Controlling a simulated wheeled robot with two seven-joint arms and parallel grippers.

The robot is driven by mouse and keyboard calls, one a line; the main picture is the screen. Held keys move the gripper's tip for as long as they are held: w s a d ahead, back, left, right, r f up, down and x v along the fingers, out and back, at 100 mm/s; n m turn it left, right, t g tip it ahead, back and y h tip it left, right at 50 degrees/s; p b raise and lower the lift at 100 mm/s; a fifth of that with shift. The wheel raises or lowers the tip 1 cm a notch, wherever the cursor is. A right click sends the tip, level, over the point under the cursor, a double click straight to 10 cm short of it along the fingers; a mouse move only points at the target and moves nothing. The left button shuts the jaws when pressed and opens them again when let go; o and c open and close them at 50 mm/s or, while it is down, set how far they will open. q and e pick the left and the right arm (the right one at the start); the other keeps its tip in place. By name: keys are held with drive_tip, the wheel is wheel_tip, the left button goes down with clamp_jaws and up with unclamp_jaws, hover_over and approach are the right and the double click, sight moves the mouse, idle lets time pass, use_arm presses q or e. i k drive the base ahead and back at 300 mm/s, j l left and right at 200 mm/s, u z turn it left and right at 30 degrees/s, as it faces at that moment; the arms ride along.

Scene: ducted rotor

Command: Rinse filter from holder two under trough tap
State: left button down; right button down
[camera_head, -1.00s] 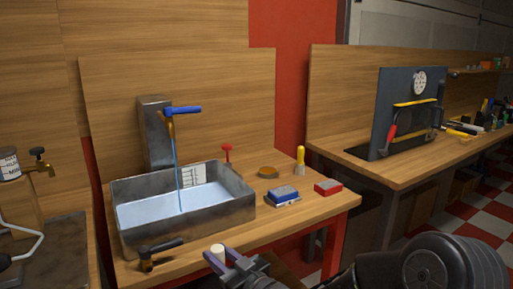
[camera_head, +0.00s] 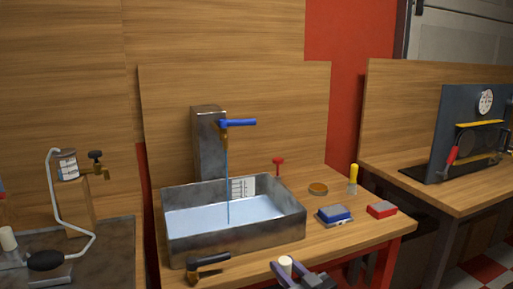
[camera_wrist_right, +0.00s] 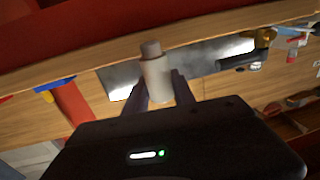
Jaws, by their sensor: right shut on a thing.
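My right gripper (camera_head: 304,280) is at the bottom of the head view, in front of the bench's front edge. It is shut on a small white cylindrical filter (camera_head: 286,264). The filter also shows upright between the fingers in the right wrist view (camera_wrist_right: 156,78), with a brownish-grey upper end. The metal trough (camera_head: 235,239) holds water and stands behind and left of the gripper. The tap (camera_head: 225,125) with a blue lever stands over it, and a thin blue stream runs down into the water. My left gripper is not in view.
A black-handled valve (camera_head: 205,264) sits at the trough's front. A blue sponge-like block (camera_head: 333,214), a red block (camera_head: 381,209), a round brown dish (camera_head: 318,189) and a yellow-handled tool (camera_head: 353,178) lie to the right. Another white cylinder (camera_head: 8,239) stands at far left.

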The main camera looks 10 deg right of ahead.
sight(223, 123)
drive_tip(key=l+z, duration=0.15)
drive_tip(key=l, duration=1.3)
